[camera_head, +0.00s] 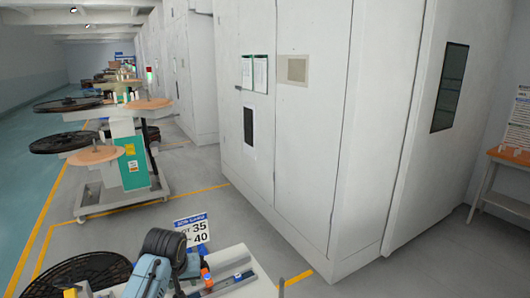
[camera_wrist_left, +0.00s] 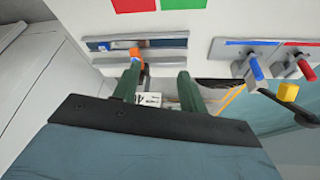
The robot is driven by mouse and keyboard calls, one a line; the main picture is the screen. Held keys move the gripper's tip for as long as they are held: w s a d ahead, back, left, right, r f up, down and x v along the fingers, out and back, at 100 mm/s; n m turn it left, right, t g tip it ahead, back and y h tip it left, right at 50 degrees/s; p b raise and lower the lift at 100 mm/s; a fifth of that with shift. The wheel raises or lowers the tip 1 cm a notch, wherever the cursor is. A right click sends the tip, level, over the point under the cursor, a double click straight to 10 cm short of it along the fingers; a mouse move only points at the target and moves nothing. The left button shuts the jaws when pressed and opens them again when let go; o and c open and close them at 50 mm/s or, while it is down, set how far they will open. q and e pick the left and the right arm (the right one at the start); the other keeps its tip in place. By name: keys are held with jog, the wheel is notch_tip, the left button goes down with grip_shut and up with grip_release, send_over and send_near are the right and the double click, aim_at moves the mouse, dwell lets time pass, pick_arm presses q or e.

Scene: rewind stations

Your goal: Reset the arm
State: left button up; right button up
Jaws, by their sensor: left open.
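My left gripper (camera_wrist_left: 159,76) is open in the left wrist view, its two dark green fingers apart with nothing held between them. A small orange piece (camera_wrist_left: 135,53) sits at a grey rail (camera_wrist_left: 166,42) just beyond the tip of the left-hand finger; I cannot tell whether they touch. To the right are a blue-handled lever (camera_wrist_left: 256,68) and a red-handled lever (camera_wrist_left: 306,69). In the head view my left gripper (camera_head: 193,268) is low at the machine's end, near the rail (camera_head: 230,283) and partly hidden by the arm. My right gripper is not in view.
A yellow knob (camera_wrist_left: 288,92) stands below the levers. A black reel (camera_head: 88,272) lies left of my arm. A green-and-white rewind station (camera_head: 133,160) stands farther back. Tall white cabinets (camera_head: 300,110) fill the right, with a wooden table (camera_head: 505,178) beyond. Grey floor lies between.

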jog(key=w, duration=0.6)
pick_arm(q)
jog(key=s+f+m, duration=0.1)
jog(key=s+f, duration=0.3)
jog(key=s, duration=0.7)
jog(key=s+f+m, duration=0.2)
jog(key=s+f, duration=0.2)
jog(key=s, duration=0.8)
jog(key=s+r+m+h, duration=0.1)
jog(key=s+r, duration=0.2)
jog(key=s, duration=0.9)
notch_tip(320, 180, down, 30)
jog(key=s+g+b, duration=0.2)
jog(key=s+b, duration=0.1)
jog(key=b, duration=0.2)
jog(key=s+a+f+g+b, duration=0.1)
jog(key=s+a+f+b, duration=0.2)
jog(key=s+f, duration=1.2)
notch_tip(320, 180, down, 2)
jog(key=shift+s+a+f+m, duration=0.15)
jog(key=shift+s+a+m, duration=0.05)
jog(key=shift+m, duration=0.2)
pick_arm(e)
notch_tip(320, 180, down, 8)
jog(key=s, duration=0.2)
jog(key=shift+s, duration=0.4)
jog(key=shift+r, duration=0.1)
